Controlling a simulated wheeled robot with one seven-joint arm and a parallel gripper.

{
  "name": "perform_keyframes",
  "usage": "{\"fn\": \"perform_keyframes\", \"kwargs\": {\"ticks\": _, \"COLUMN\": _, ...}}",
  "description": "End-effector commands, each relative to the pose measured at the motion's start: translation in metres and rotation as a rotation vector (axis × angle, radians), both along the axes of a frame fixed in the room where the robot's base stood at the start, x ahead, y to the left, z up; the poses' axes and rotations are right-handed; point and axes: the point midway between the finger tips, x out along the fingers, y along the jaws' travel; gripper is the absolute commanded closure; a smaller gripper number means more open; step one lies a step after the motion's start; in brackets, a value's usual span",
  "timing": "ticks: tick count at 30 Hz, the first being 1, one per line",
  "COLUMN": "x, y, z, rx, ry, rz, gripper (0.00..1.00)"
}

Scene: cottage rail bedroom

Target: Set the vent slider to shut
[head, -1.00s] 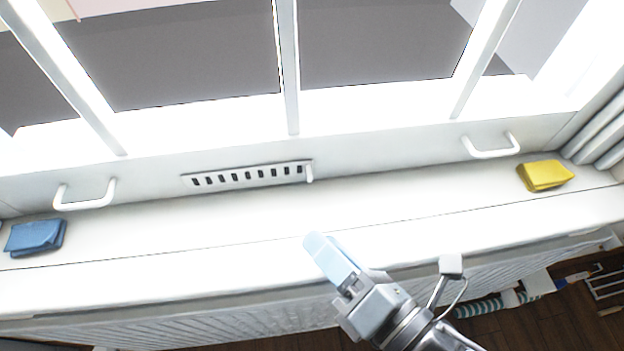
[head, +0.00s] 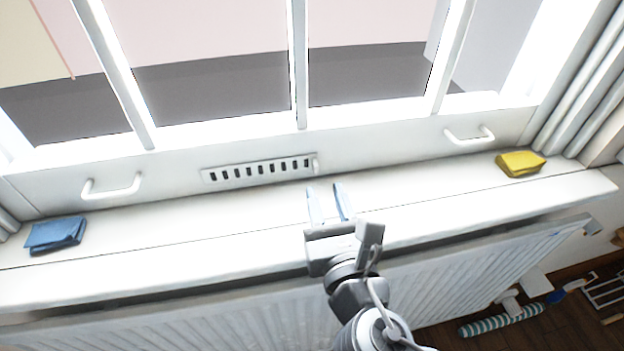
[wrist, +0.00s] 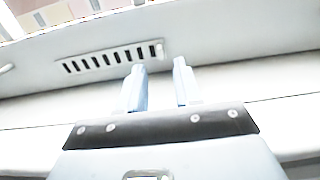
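The vent (head: 258,171) is a pale strip with a row of dark slots, set in the window's lower frame. It also shows in the wrist view (wrist: 108,60). Its slider knob (head: 315,164) is a small white tab at the right end of the strip, and the slots show dark. The knob also shows in the wrist view (wrist: 158,50). My gripper (head: 327,188) is over the sill, just below and slightly right of the knob. Its two light-blue fingers are apart with nothing between them. In the wrist view the fingers (wrist: 160,75) point toward the frame, apart from the knob.
A blue cloth (head: 55,234) lies on the sill (head: 190,215) at left, a yellow cloth (head: 520,163) at right. White handles (head: 111,187) and (head: 470,136) stick out from the frame on either side of the vent. A ribbed radiator (head: 230,310) is below the sill.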

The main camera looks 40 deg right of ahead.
Motion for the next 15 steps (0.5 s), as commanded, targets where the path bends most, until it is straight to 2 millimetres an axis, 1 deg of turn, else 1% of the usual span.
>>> {"fn": "perform_keyframes", "kwargs": {"ticks": 3, "x": 0.018, "y": -0.01, "z": 0.003, "rx": 0.001, "ry": -0.003, "rz": -0.001, "gripper": 0.66}}
{"fn": "perform_keyframes", "kwargs": {"ticks": 9, "x": 0.041, "y": -0.023, "z": 0.001, "rx": 0.003, "ry": -0.002, "rz": 0.001, "gripper": 0.66}}
{"fn": "perform_keyframes", "kwargs": {"ticks": 15, "x": 0.05, "y": -0.029, "z": 0.0, "rx": 0.004, "ry": -0.001, "rz": 0.002, "gripper": 0.66}}
